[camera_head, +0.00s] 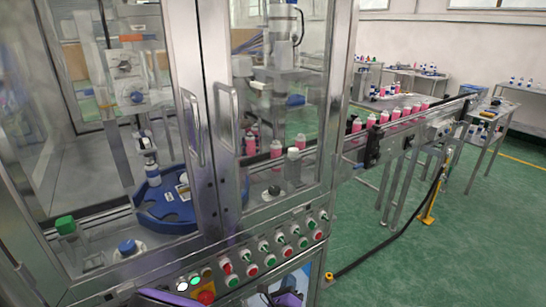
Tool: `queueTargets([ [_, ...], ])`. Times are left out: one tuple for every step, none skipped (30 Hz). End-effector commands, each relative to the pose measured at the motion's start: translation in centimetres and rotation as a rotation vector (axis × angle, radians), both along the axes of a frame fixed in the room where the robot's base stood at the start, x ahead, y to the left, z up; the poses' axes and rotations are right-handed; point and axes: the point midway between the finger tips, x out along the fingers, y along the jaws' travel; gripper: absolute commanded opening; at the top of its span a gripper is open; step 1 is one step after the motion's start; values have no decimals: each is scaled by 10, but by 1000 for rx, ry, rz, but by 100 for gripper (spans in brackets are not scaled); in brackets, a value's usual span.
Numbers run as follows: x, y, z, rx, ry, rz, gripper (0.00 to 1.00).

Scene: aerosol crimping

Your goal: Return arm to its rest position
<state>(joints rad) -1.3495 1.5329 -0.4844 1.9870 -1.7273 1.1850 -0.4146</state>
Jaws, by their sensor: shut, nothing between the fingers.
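My gripper is not in view, and I cannot make out my arm for certain in the head view. The crimping machine's glass cabinet (215,170) fills the left and middle, with its framed doors shut. Inside it, a blue rotary holder (165,205) carries a white bottle with a dark top (151,170). Pink bottles (276,149) with white tops stand in a line behind the glass.
A control panel (255,258) with red and green buttons juts out below the doors. A conveyor (420,122) with pink bottles runs right. A black cable (390,240) crosses the green floor (455,265), which is clear at the lower right. Tables with bottles stand behind.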

Motion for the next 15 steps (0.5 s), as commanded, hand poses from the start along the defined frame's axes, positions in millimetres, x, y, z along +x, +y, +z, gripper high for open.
queueTargets([
  [3,-3,10,36,-7,-37,0],
  [5,-5,16,60,-13,-61,0],
  [7,-9,26,96,-20,-100,0],
  [9,-12,33,127,-27,-131,0],
  [11,-15,42,158,-34,-166,0],
  [13,-20,52,202,-43,-210,0],
  [14,-24,60,233,-50,-244,0],
  [15,-28,68,265,-57,-278,0],
  [17,-33,78,308,-68,-322,0],
  [18,-37,86,339,-77,-355,0],
  [18,-42,94,370,-86,-389,0],
  [19,-48,104,411,-96,-432,0],
  [19,-52,111,442,-105,-465,0],
  [20,-56,119,474,-115,-497,0],
  [20,-62,129,516,-128,-540,0],
])
